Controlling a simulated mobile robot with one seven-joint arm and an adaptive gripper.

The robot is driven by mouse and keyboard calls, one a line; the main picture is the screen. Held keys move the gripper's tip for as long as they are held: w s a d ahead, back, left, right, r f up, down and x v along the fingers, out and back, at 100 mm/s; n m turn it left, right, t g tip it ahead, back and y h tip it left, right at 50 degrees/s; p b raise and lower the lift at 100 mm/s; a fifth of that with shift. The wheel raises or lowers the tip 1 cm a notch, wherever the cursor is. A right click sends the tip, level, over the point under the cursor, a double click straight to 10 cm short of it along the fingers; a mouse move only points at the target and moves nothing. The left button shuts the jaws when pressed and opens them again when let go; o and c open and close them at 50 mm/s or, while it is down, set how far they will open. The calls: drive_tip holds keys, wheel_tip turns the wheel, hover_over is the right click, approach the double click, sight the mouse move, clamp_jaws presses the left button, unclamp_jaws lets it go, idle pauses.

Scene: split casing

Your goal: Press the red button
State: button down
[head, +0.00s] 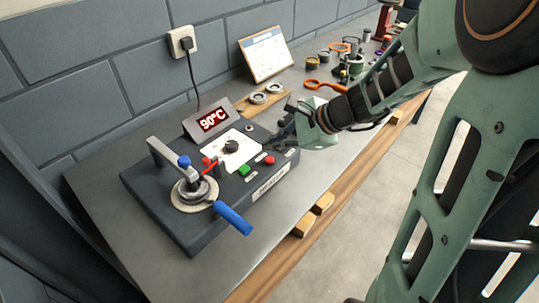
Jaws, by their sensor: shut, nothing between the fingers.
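The red button (269,160) sits on the top of a dark grey machine (215,222), near its right front corner. A green button (244,170) is just left of it. My gripper (284,128) is shut and empty, a little above and behind the red button in the head view, near the machine's right end. Its fingertips appear apart from the button. The fingers are small and dark, so their exact height above the machine is hard to tell.
A wooden board with metal rings (258,98) lies behind. Tools clutter the bench's far end. The bench front left is clear.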

sight(272, 160)
wheel_tip(272, 160, up, 4)
drive_tip(key=shift+f+p, duration=0.25)
drive_tip(key=shift+p, duration=0.8)
drive_tip(key=shift+f, duration=0.1)
